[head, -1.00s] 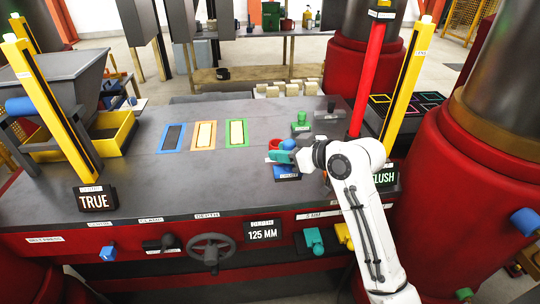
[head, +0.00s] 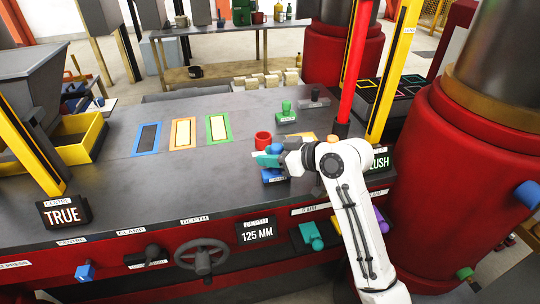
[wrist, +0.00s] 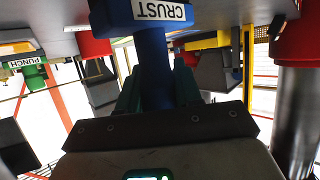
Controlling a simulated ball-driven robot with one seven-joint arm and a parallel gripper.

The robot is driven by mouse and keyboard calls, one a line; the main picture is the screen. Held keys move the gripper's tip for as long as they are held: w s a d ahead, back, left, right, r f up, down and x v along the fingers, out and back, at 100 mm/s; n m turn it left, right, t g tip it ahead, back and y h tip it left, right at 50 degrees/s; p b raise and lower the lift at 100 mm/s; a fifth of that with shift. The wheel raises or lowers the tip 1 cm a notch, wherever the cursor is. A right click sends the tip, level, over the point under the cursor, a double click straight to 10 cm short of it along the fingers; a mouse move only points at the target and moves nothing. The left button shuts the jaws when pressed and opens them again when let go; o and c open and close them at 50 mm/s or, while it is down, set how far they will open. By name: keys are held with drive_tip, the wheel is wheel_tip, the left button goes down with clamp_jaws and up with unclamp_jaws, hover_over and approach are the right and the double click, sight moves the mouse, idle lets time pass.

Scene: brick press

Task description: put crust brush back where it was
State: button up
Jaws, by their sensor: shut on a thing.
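The crust brush is blue, with a round handle and a wide base labelled CRUST. In the head view its base (head: 273,176) is low over the grey bench top, just in front of a red cup (head: 263,138). My gripper (head: 268,160) has its teal fingers closed around the handle. In the wrist view, which is upside down, the handle (wrist: 155,65) stands between my fingers (wrist: 157,92) and the label reads CRUST. The brush looks upright. I cannot tell whether its base touches the bench.
A green punch (head: 287,112) and a grey block (head: 314,98) stand behind the cup. A red post (head: 356,70) and a yellow post (head: 393,70) rise at right. Framed slots (head: 182,133) lie left; the bench between is clear.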

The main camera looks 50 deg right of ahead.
drive_tip(key=o, duration=0.9)
drive_tip(key=shift+r, duration=0.15)
drive_tip(key=b+v, duration=0.1)
drive_tip(key=v, duration=1.1)
drive_tip(key=shift+b, duration=0.4)
